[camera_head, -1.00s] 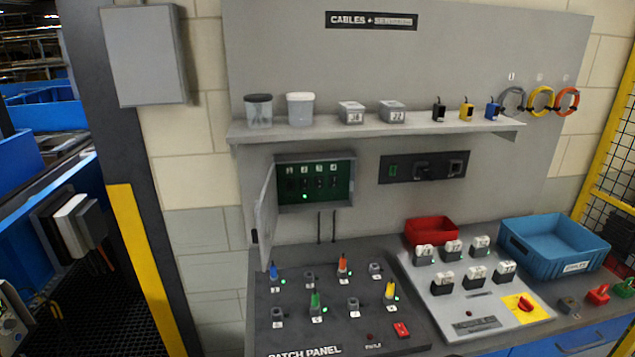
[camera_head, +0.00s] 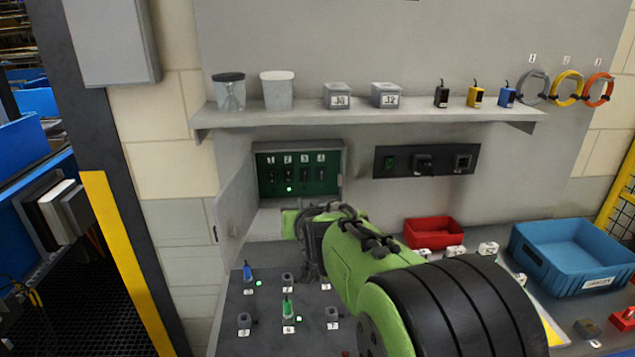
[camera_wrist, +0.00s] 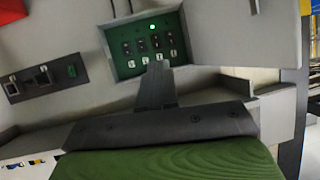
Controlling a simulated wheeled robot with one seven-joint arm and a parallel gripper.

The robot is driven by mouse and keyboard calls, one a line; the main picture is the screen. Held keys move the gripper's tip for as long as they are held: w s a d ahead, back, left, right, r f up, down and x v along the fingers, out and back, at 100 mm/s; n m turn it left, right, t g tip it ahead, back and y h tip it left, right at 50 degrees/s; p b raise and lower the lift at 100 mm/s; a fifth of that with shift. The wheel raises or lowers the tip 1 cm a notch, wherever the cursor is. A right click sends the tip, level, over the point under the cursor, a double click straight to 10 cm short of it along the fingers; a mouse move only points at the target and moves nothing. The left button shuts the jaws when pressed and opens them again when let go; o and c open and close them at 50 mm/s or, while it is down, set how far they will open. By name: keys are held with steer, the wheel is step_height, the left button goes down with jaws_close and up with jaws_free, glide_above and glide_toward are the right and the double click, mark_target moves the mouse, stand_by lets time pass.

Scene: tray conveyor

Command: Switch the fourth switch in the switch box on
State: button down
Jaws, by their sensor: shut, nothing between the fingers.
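The switch box (camera_head: 342,172) on the wall has its door (camera_head: 236,208) swung open to the left. Inside, the green panel carries switches numbered 1 to 4. The fourth switch (camera_head: 320,175) is the rightmost. One green light glows under switch 2; no light shows under the fourth. In the wrist view the box is upside down, with the fourth switch (camera_wrist: 126,48) leftmost and the door at right. My gripper (camera_wrist: 157,68) is shut and empty, its fingers pointing at the box's numbered edge. In the head view, its tip lies below the box, partly hidden by my arm.
A shelf (camera_head: 360,119) with cups and small boxes runs above the box. A socket strip (camera_head: 400,164) is to its right. Below are the patch panel (camera_head: 262,310), a red bin (camera_head: 433,232) and a blue bin (camera_head: 570,262). The open door stands close to my gripper.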

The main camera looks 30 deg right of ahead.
mark_target(322, 172)
steer(key=w+d+f+t+h+b, duration=0.1)
steer(key=w+d+f+t+h, duration=0.1)
steer(key=w+d+f, duration=0.2)
steer(key=w+d+f+m+t+h+b, duration=0.1)
steer(key=w+d+f, duration=0.4)
steer(key=d, duration=0.5)
steer(key=shift+w+d+t+h+b, duration=0.4)
steer(key=shift+w+t+h+b, duration=0.1)
steer(key=shift+w+t+h, duration=0.6)
steer(key=shift+w, duration=0.1)
steer(key=p+x, duration=0.2)
steer(key=x, duration=0.5)
steer(key=p+x, duration=0.1)
steer(key=x, duration=0.6)
steer(key=shift+a+f+p, duration=0.1)
steer(key=shift+f+p, duration=0.1)
steer(key=shift+p, duration=0.2)
steer(key=shift+w, duration=0.1)
